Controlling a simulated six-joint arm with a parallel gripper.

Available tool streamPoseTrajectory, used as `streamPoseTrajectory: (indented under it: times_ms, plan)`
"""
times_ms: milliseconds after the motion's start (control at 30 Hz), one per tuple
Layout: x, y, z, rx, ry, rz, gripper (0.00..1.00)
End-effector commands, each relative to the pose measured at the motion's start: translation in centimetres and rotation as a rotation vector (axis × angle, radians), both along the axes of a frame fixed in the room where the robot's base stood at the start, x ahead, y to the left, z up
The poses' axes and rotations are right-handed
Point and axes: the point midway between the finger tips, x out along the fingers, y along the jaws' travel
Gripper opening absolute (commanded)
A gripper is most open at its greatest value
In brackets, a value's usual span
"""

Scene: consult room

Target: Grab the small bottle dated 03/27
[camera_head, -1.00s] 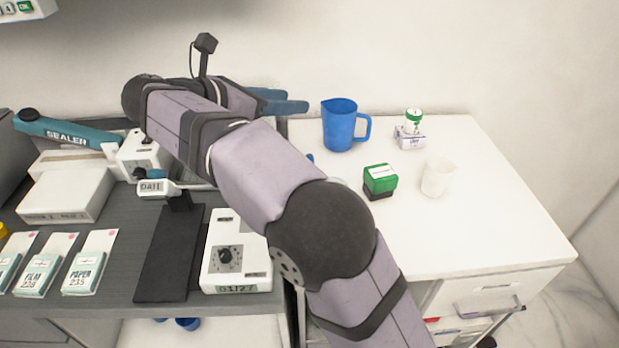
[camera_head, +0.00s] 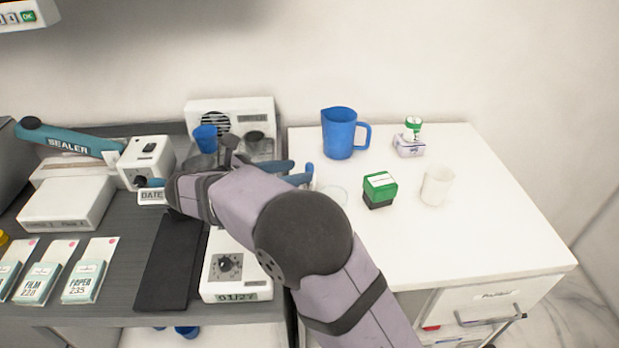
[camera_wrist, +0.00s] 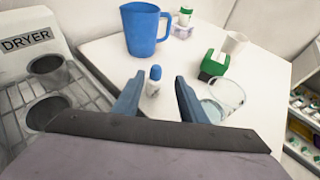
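A small white bottle with a blue cap (camera_wrist: 154,80) stands upright on the white cabinet top in the wrist view. Its date cannot be read. In the head view only a bit of blue shows beside my fingers where it stands. My gripper (camera_wrist: 160,84) is open and empty, with blue fingers. The bottle appears in the gap between the fingertips, a little ahead of them. In the head view my gripper (camera_head: 294,172) reaches over the left edge of the cabinet top.
A clear glass (camera_wrist: 224,95) stands close to the right finger. A blue jug (camera_head: 339,134), a green stamp (camera_head: 380,188), a white cup (camera_head: 437,186) and a small box (camera_head: 408,146) with a green-topped item share the cabinet top. A dryer (camera_head: 230,104) stands left.

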Motion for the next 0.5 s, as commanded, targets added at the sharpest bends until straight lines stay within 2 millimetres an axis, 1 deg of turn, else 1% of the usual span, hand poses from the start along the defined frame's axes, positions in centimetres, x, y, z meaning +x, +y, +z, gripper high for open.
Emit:
streamPoseTrajectory:
  times_ms: [100,333,500]
  plan:
    - [0.6,-0.8,-0.3,-0.002,0.002,-0.002,0.38]
    - [1.0,-1.1,-0.5,-0.001,0.001,-0.001,0.38]
    - [2.4,-2.3,-0.7,-0.001,0.001,-0.004,0.38]
